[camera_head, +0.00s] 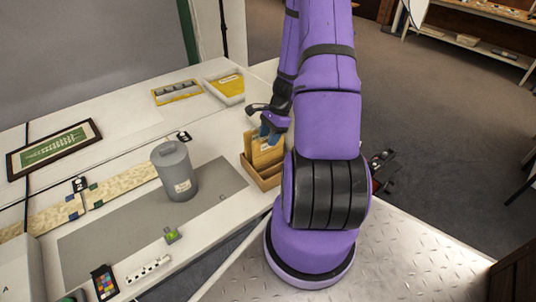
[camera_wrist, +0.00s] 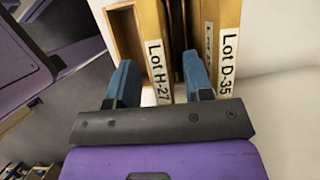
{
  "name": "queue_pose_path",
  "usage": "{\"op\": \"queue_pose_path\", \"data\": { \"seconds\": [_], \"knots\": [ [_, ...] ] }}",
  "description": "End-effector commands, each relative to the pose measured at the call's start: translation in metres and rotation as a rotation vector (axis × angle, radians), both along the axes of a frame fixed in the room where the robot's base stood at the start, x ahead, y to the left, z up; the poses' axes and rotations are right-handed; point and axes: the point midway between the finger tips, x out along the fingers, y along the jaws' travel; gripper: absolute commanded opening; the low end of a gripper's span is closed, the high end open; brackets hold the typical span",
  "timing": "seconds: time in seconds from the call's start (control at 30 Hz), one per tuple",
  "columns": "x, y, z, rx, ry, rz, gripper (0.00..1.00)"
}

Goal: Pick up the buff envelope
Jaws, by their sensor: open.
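My gripper (camera_head: 268,130) is open above a wooden box (camera_head: 258,177) at the table's near right edge. Yellow-buff envelopes (camera_head: 267,153) stand upright in the box, partly hidden by my gripper and arm. The wrist view shows the two blue fingertips of my gripper (camera_wrist: 160,80) spread to either side of an envelope labelled "Lot H-27" (camera_wrist: 153,28). Another envelope labelled "Lot D-35" (camera_wrist: 228,28) stands right of the right finger. A further label between them is partly hidden. I cannot tell whether the fingers touch any envelope.
A grey lidded canister (camera_head: 175,172) stands on a grey mat (camera_head: 110,240) left of the box. A white tray with yellow contents (camera_head: 226,86) and a yellow-edged tray (camera_head: 177,92) lie behind. A framed green picture (camera_head: 54,147) lies far left. Open floor is at right.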

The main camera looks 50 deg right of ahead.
Motion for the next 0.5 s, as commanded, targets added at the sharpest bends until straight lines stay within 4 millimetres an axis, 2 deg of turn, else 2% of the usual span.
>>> {"op": "queue_pose_path", "data": {
  "seconds": [0.2, 0.5],
  "knots": [
    [0.003, 0.009, -0.022, 0.001, 0.0, 0.001, 0.47],
    [0.004, 0.01, -0.024, 0.0, -0.001, 0.002, 0.47]
  ]
}}
